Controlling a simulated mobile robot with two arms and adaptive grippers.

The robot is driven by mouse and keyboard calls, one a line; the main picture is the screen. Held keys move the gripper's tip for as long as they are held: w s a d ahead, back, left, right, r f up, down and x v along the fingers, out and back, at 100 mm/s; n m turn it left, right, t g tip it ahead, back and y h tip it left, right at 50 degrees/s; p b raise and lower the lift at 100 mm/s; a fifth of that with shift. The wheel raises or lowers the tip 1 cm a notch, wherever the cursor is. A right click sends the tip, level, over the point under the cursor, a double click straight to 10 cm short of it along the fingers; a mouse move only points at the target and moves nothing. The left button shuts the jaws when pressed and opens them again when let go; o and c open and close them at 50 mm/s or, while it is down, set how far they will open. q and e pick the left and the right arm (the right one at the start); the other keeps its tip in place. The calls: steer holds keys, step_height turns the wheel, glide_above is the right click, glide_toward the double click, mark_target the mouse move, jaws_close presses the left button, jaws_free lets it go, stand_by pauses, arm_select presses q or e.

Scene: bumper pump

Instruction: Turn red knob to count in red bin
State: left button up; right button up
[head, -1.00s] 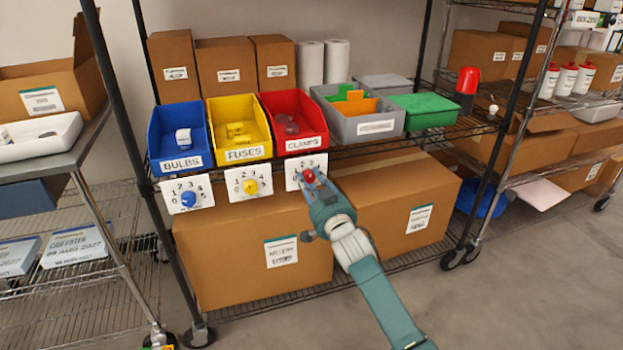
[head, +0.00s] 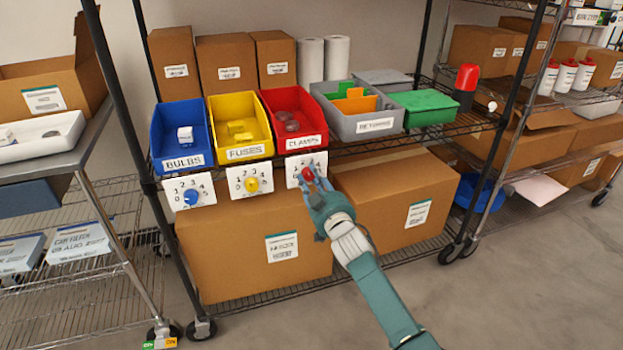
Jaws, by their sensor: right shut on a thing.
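The red bin (head: 305,103) labelled CLAMPS stands on the shelf and holds several small grey round pieces (head: 290,123); their exact number is hard to tell. Below it is a white dial plate (head: 294,166) with numbers along its top, partly hidden by my gripper. The red knob (head: 307,174) sits on this plate. My right gripper (head: 309,180) reaches up from below and is shut on the red knob. The knob's pointer direction cannot be made out. My left gripper is not in view.
To the left are a blue bin (head: 160,140) with a blue knob (head: 190,197) and a yellow bin (head: 217,112) with a yellow knob (head: 252,184). A grey RETURNS bin (head: 350,127) stands to the right. Large cardboard boxes (head: 230,245) fill the lower shelf behind my arm.

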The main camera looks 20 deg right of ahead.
steer(key=shift+s+f, duration=0.1)
steer(key=shift+f, duration=0.35)
steer(key=o, duration=1.1)
steer(key=shift+o, duration=0.2)
steer(key=shift+r, duration=0.15)
steer(key=shift+r, duration=0.1)
steer(key=s, duration=1.2)
steer(key=shift+d, duration=0.2)
